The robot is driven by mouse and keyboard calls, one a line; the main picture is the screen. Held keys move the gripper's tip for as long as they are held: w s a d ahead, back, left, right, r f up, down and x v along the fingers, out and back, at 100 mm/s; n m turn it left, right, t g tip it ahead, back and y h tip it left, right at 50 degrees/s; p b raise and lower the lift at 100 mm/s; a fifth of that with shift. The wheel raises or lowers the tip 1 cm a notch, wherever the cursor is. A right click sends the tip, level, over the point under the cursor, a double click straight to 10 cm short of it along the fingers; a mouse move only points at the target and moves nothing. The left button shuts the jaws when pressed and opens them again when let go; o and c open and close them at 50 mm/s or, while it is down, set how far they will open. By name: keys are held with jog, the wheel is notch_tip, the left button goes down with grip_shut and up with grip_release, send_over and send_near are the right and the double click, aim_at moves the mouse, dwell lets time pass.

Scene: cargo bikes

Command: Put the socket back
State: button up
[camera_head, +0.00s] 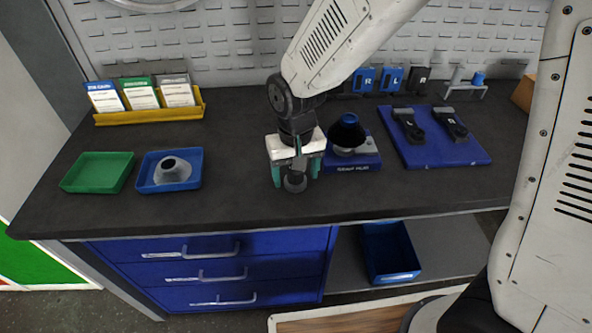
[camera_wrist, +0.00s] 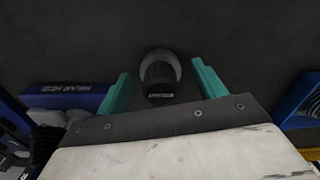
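A dark cylindrical piece with a wider grey round part, which looks like the socket (camera_wrist: 160,80), is on the dark bench top. In the head view the socket (camera_head: 294,183) shows below and between my fingers. My gripper (camera_head: 295,175) points down over it. In the wrist view my gripper's (camera_wrist: 162,85) two teal fingers are spread on either side of it, with a gap on both sides. A small grey rack (camera_head: 466,87) at the back right carries a grey piece and a blue piece (camera_head: 478,78).
A labelled blue block (camera_head: 350,165) with a dark-topped piece stands just right of my gripper. A blue tray (camera_head: 183,184) with a grey cone and an empty green tray (camera_head: 97,172) are left. A blue mat (camera_head: 470,155) holds two black tools. Bench front between trays and gripper is clear.

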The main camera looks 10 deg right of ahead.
notch_tip(320, 180, up, 12)
jog(key=s+d+r+m, duration=0.1)
jog(key=s+d+r, duration=0.25)
jog(key=d, duration=0.25)
jog(key=s+d+r, duration=0.3)
jog(key=s+d, duration=0.1)
jog(key=d, duration=0.2)
jog(key=s+d+m+t, duration=0.1)
jog(key=s+d, duration=0.7)
jog(key=s, duration=0.3)
jog(key=shift+s+d+r, duration=0.35)
jog(key=shift+s+r, duration=0.05)
jog(key=shift+r, duration=0.05)
